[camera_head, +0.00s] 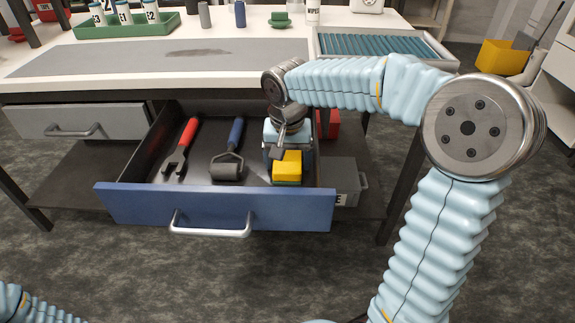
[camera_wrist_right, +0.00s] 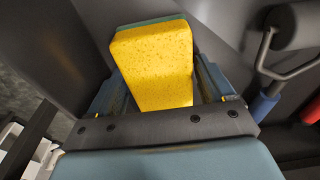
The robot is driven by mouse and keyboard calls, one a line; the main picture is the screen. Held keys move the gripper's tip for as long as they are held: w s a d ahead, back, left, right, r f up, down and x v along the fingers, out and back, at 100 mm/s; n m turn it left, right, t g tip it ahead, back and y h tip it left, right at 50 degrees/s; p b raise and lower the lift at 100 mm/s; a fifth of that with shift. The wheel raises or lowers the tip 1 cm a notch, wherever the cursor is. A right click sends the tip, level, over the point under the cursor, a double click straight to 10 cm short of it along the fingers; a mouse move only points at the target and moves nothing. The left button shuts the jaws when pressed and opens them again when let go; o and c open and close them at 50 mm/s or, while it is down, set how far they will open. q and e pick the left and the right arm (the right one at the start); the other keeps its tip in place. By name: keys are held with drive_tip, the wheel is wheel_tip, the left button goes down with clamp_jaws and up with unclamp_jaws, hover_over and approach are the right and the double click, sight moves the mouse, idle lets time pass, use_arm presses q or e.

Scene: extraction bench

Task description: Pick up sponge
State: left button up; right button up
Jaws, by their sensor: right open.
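The yellow sponge (camera_head: 287,166) with a green layer lies at the right end of the open blue-fronted drawer (camera_head: 265,208). My right gripper (camera_head: 283,150) reaches down into the drawer right at the sponge. In the right wrist view the sponge (camera_wrist_right: 155,62) fills the space between the two fingers of my right gripper (camera_wrist_right: 163,88), one on each side. The jaws are open, and whether a finger touches the sponge cannot be told. My left gripper is out of view; only a piece of my left arm shows at the lower left.
A red-handled tool (camera_head: 182,147) and a blue-handled roller (camera_head: 228,155) lie left of the sponge in the drawer. The drawer walls stand close around my right gripper. A grey bin (camera_head: 342,177) is just right of the drawer. The bench top (camera_head: 60,88) is above.

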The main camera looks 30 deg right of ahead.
sight(287, 156)
drive_tip(key=c, duration=0.7)
drive_tip(key=shift+r, duration=0.3)
wheel_tip(287, 156, up, 3)
drive_tip(key=shift+f+p, duration=0.1)
drive_tip(key=shift+p, duration=0.3)
drive_tip(key=s+a+r, duration=0.1)
drive_tip(key=r, duration=0.1)
drive_tip(key=s+a+r, duration=0.1)
drive_tip(key=a+r, duration=0.2)
drive_tip(key=r, duration=0.1)
drive_tip(key=shift+s+a+p, duration=0.2)
drive_tip(key=shift+s+p, duration=0.2)
drive_tip(key=s+a+r, duration=0.1)
drive_tip(key=a, duration=0.1)
drive_tip(key=s+a+r, duration=0.1)
drive_tip(key=s+a, duration=0.1)
drive_tip(key=a, duration=0.1)
drive_tip(key=s+a+r, duration=0.1)
drive_tip(key=s+a, duration=0.1)
drive_tip(key=shift+a+r, duration=0.15)
drive_tip(key=shift+r, duration=0.15)
drive_tip(key=o, duration=0.4)
drive_tip(key=c, duration=0.3)
